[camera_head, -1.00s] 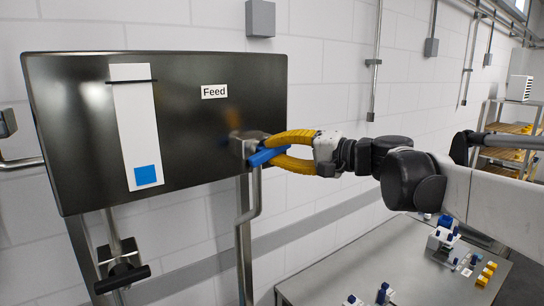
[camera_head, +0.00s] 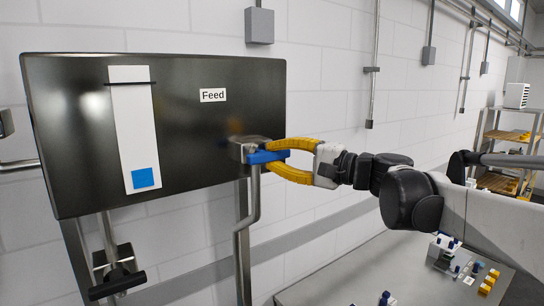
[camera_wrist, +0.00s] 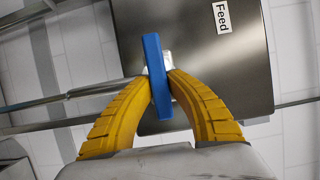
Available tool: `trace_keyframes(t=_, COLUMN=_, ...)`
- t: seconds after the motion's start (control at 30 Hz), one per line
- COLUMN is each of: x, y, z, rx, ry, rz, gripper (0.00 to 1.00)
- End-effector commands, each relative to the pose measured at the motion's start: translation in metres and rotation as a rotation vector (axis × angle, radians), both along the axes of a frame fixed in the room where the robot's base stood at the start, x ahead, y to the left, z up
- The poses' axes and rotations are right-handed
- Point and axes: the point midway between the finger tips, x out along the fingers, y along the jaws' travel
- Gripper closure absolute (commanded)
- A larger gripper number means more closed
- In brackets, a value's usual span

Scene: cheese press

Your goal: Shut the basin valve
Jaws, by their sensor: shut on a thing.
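The valve's blue lever handle (camera_head: 266,156) sits on a grey metal valve body (camera_head: 240,150) at the right side of a dark panel (camera_head: 190,110) labelled "Feed". In the head view the handle lies nearly level. My gripper (camera_head: 262,158) comes from the right with its yellow fingers shut on the blue handle. In the wrist view the handle (camera_wrist: 155,70) runs lengthwise between the two fingertips (camera_wrist: 159,82), which touch its sides. Part of the valve body is hidden behind the handle and fingers.
A white gauge strip (camera_head: 132,120) with a blue square is on the panel. A bent pipe (camera_head: 250,215) runs down below the valve. A black-handled fitting (camera_head: 118,282) is at lower left. A steel table (camera_head: 340,272) with small items stands lower right, and a shelf (camera_head: 500,150) stands farther back.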

Motion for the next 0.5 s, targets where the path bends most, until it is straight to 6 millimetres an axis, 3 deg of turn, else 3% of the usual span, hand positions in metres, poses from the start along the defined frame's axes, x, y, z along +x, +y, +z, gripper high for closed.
trace_keyframes(t=0.07, x=0.0001, y=0.0003, z=0.0007, rx=0.001, ry=0.0, rz=0.0, gripper=1.0)
trace_keyframes(t=0.1, x=0.0002, y=0.0002, z=0.0007, rx=0.001, ry=0.0, rz=0.0, gripper=0.72)
trace_keyframes(t=0.17, x=0.0001, y=0.0003, z=0.0006, rx=0.001, ry=-0.001, rz=0.0, gripper=0.59)
trace_keyframes(t=0.5, x=-0.0017, y=-0.003, z=0.0003, rx=-0.001, ry=-0.001, rz=-0.001, gripper=0.59)
